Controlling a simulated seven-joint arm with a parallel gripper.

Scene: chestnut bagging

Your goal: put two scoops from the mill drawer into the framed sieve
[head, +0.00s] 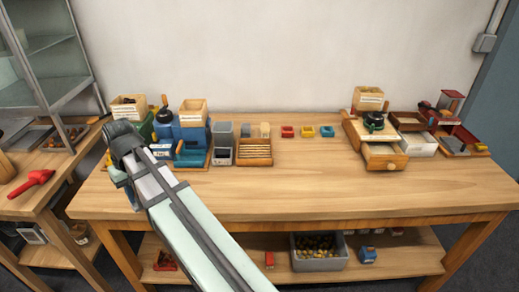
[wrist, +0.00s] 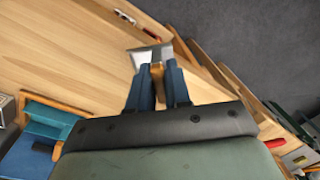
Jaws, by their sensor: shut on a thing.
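My gripper (wrist: 158,78) is shut on the wooden handle of a small scoop (wrist: 143,57) with a pale metal head, seen in the wrist view. Whether the scoop holds anything is unclear. In the head view my arm's end is at the left end of the bench, and the scoop is hidden there. A wooden mill (head: 374,122) with a dark top stands at the right, with its drawer (head: 384,163) pulled out at the front. Wood-framed trays stand right of the mill, one at the back (head: 408,116); I cannot tell which is the framed sieve.
A blue machine (head: 190,133) and a slatted wooden rack (head: 254,159) stand left of centre. Red, yellow and blue small boxes (head: 307,131) sit at the back middle. A white box (head: 420,147) is beside the mill. The bench's front middle (head: 300,190) is clear.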

